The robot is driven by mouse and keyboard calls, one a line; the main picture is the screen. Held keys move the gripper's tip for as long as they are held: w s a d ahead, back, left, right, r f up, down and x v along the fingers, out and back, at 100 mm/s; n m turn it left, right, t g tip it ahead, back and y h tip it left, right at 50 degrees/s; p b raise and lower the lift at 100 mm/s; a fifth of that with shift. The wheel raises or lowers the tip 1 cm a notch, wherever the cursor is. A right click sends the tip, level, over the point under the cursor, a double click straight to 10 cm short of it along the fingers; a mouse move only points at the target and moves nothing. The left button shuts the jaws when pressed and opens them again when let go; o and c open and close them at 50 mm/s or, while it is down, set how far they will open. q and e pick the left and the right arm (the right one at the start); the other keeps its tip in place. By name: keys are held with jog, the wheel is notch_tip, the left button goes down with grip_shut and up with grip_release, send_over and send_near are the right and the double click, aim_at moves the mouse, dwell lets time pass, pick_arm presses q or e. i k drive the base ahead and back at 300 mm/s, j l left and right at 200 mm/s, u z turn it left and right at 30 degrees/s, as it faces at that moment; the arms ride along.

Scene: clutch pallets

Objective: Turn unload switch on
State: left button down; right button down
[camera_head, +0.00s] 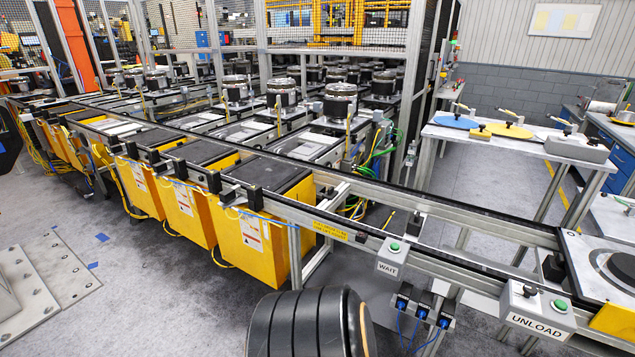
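The unload switch box (538,312) is a light grey box with an "UNLOAD" label, at the lower right of the head view on the conveyor's front rail. On its sloped top are a black knob (530,291) and a green button (561,305). The knob is too small for me to tell which way it is turned. Neither of my grippers shows in the view, and nothing is seen touching the box.
A similar grey "WAIT" box (391,262) with a green button sits left of it on the rail (450,262). A black ribbed round shape (310,325) fills the bottom middle.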

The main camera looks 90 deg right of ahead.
aim_at(529, 291)
jog(key=k+j+z, duration=0.1)
jog(key=z, duration=4.3)
